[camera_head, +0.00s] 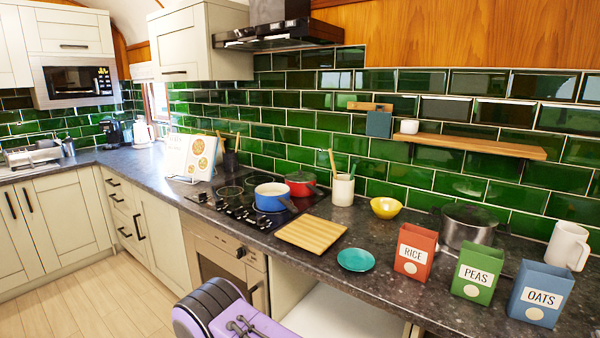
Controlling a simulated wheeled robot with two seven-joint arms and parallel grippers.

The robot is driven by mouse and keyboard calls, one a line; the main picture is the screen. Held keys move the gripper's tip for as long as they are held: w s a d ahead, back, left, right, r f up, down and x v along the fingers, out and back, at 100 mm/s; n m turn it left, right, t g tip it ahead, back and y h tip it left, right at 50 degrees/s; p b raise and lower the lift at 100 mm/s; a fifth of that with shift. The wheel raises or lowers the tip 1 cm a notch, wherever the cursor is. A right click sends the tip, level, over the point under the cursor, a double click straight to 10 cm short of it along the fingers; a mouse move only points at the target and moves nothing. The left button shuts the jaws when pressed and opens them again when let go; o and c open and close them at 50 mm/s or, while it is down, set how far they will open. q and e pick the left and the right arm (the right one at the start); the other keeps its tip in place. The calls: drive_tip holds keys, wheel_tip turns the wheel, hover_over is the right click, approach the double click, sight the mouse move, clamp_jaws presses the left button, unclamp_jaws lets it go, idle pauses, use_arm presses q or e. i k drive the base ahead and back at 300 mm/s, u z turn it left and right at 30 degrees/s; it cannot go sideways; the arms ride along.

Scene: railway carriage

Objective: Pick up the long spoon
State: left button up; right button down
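A white utensil pot (343,191) stands on the dark counter, right of the hob. A long thin wooden handle (332,163) sticks up out of it, leaning left, and a shorter green handle (352,169) stands beside it. Their lower ends are hidden in the pot, so I cannot tell which is a spoon. A dark utensil pot (230,164) behind the hob also holds thin handles. Neither of my grippers is in view.
On the hob stand a blue pot (271,197) and a red pot (300,184). A wooden board (311,233), teal plate (355,260) and yellow bowl (385,207) lie nearby. Rice (416,251), peas (478,278) and oats (541,294) boxes line the front right.

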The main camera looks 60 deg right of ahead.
sight(330, 151)
drive_tip(key=i, duration=2.15)
drive_tip(key=z, duration=3.6)
